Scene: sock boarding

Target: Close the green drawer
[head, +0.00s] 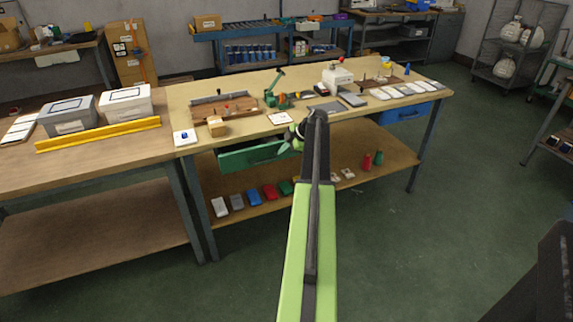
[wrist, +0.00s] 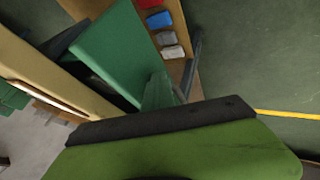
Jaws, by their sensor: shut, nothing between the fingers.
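The green drawer (head: 248,157) hangs under the front edge of the middle workbench, left of my arm in the head view. It stands partly out from under the bench top. In the wrist view its green panel (wrist: 118,48) fills the upper left, with a dark gap beside it. My gripper (head: 291,141) is shut and empty at the drawer's right end. In the wrist view my green fingers (wrist: 158,92) are close to the panel; I cannot tell whether they touch it. My arm hides part of the bench edge right of the drawer.
The bench top (head: 185,100) carries tools, trays and cards. A blue drawer (head: 405,112) is at its right end. Colored packs, including a red one (head: 270,192), line the lower shelf. Another bench (head: 90,160) adjoins on the left. The green floor in front is clear.

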